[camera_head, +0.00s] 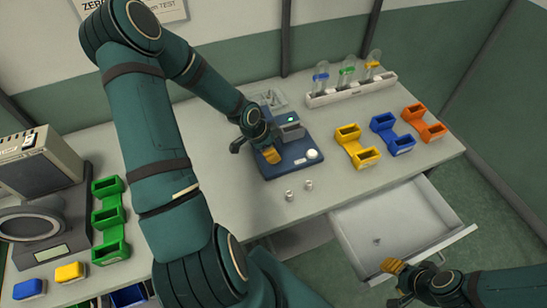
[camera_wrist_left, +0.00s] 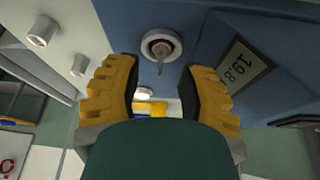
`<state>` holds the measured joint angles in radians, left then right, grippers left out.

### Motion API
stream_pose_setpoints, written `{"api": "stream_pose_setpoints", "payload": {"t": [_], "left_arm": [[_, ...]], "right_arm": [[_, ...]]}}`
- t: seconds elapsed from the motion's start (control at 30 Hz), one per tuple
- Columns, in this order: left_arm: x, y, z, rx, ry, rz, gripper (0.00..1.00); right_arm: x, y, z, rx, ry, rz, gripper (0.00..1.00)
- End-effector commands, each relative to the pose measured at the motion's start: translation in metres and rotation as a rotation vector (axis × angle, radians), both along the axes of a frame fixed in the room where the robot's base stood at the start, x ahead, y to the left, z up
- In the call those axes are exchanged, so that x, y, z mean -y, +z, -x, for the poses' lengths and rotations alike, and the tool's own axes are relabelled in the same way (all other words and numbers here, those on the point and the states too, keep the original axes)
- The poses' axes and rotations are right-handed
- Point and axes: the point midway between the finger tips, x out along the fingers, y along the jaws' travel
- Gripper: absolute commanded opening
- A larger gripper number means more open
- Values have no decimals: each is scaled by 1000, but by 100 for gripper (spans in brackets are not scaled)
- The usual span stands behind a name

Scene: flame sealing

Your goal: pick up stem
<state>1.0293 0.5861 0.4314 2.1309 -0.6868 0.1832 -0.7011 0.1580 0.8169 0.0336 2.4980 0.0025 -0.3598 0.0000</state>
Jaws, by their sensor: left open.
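A thin pinkish-grey stem (camera_wrist_left: 163,47) stands in a round white ring on a blue device; it shows in the left wrist view, just beyond my fingertips. My left gripper (camera_wrist_left: 160,75) is open, with a yellow-padded finger on either side of the space below the stem, and nothing is between the fingers. In the head view my left gripper (camera_head: 269,154) is over the blue device (camera_head: 272,168), and the stem is hidden there. My right gripper (camera_head: 393,267) is at the lower right, near the open drawer; its opening is unclear.
Two small silver cylinders (camera_head: 298,190) stand in front of the device. An open drawer (camera_head: 392,225) sticks out at the front. Yellow, blue and orange holders (camera_head: 358,148) are to the right; a white rack (camera_head: 350,90) with flasks is behind. Green holders (camera_head: 108,217) are at left.

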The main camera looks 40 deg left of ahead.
Motion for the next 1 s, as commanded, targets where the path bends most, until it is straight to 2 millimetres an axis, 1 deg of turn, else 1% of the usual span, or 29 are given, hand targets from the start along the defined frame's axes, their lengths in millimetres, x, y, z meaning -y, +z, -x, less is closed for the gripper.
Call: {"api": "stream_pose_setpoints", "payload": {"t": [0.03,0.13,0.37,0.4,0.43,0.47,0.5,0.6,1.0], "left_arm": [[2,-7,-2,-1,-3,1,39],[4,-13,-5,-1,0,1,39],[3,-14,-5,0,1,0,39],[3,-14,-5,0,1,0,42],[3,-14,-5,0,1,0,33],[3,-14,-5,0,1,0,27],[3,-14,-5,1,0,-1,19],[3,-14,-5,1,0,-1,0],[3,-14,-5,0,0,0,0]], "right_arm": [[0,-3,0,0,0,0,47],[0,-4,0,0,0,0,47],[0,-4,0,0,0,0,47],[0,-4,0,0,0,0,47],[0,-4,0,0,0,0,47],[0,-4,0,0,0,0,47],[0,-4,0,1,0,0,47],[0,-4,0,1,0,0,47],[0,-4,0,1,0,0,47]]}}
